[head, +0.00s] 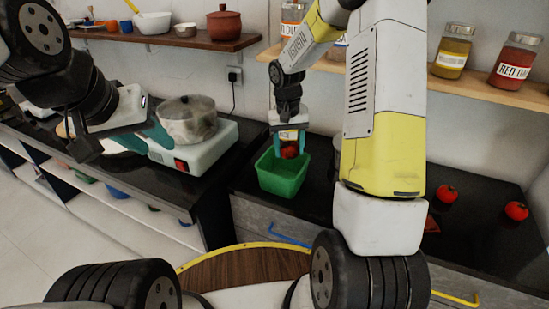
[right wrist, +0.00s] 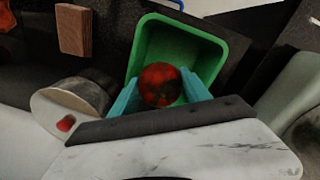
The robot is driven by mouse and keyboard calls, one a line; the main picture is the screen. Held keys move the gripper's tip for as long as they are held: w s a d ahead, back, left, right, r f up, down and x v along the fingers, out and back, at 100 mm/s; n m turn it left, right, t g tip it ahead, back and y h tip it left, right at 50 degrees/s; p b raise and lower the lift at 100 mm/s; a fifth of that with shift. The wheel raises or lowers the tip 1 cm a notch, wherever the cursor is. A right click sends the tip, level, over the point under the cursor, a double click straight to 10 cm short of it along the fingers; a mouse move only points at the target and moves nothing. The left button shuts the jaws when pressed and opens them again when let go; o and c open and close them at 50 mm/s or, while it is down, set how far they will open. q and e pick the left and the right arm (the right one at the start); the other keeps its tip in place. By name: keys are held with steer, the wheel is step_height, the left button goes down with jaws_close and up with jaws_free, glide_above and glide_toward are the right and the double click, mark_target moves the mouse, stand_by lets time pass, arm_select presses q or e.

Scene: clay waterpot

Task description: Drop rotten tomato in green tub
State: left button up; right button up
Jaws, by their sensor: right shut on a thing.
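The rotten tomato (right wrist: 161,86), red with dark patches, is held between the teal fingers of my right gripper (head: 290,146). In the head view the tomato (head: 289,152) hangs at the fingertips, over the green tub (head: 281,183). In the right wrist view the green tub (right wrist: 207,45) lies beyond the tomato, and its visible inside looks empty. My left gripper (head: 146,139) is in front of the stove with its teal fingers apart and nothing seen between them.
A metal pot (head: 187,120) stands on a white stove (head: 196,150) to the left. Two red tomatoes (head: 446,194) (head: 516,211) lie on the dark counter at right. Wall shelves hold jars (head: 514,60) and a clay pot (head: 223,22).

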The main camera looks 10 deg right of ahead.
steer(key=shift+f, duration=1.65)
steer(key=o, duration=1.5)
steer(key=shift+r, duration=0.1)
steer(key=r, duration=0.6)
steer(key=shift+a+r, duration=0.15)
steer(key=shift+a, duration=0.05)
steer(key=shift+r, duration=0.65)
